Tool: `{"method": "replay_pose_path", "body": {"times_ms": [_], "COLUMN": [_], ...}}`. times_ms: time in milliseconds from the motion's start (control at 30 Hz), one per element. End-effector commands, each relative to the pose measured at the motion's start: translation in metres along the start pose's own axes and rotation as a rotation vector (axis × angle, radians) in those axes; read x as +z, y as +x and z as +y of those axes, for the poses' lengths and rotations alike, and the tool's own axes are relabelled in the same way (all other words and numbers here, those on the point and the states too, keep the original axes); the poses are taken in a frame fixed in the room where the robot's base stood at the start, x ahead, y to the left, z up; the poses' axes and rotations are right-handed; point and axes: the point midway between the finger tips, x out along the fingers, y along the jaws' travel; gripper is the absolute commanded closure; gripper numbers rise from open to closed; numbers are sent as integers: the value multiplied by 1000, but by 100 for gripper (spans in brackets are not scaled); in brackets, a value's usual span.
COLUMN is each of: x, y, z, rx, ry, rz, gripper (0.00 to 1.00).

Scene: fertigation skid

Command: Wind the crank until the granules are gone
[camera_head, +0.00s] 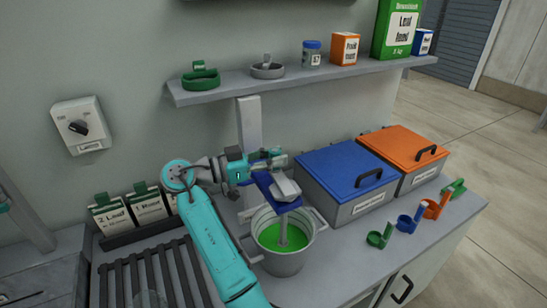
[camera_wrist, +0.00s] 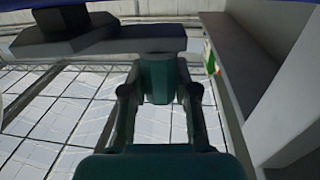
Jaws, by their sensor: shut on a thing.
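My gripper (camera_head: 275,160) is above and behind the bucket, at the crank's raised end, and is shut on the crank handle. The grip itself is partly hidden in the head view.
A blue-lidded bin (camera_head: 345,168) and an orange-lidded bin (camera_head: 403,150) stand right of the bucket. Several coloured scoops (camera_head: 409,222) lie in front. A shelf (camera_head: 300,80) with boxes hangs behind. A slatted rack (camera_head: 150,275) and label cards (camera_head: 110,213) are left.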

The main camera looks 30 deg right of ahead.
Motion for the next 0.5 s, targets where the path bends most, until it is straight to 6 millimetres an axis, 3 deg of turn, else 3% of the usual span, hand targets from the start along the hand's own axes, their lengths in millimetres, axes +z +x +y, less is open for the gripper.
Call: {"method": "replay_pose_path", "body": {"times_ms": [100,133,233,500], "x": [1,1,1,0], "y": [0,0,0,0], "z": [0,0,0,0], "rx": [0,0,0,-1], "ry": [-1,-1,-1,0], "rz": [-1,-1,-1,0], "gripper": [100,69,45,45]}}
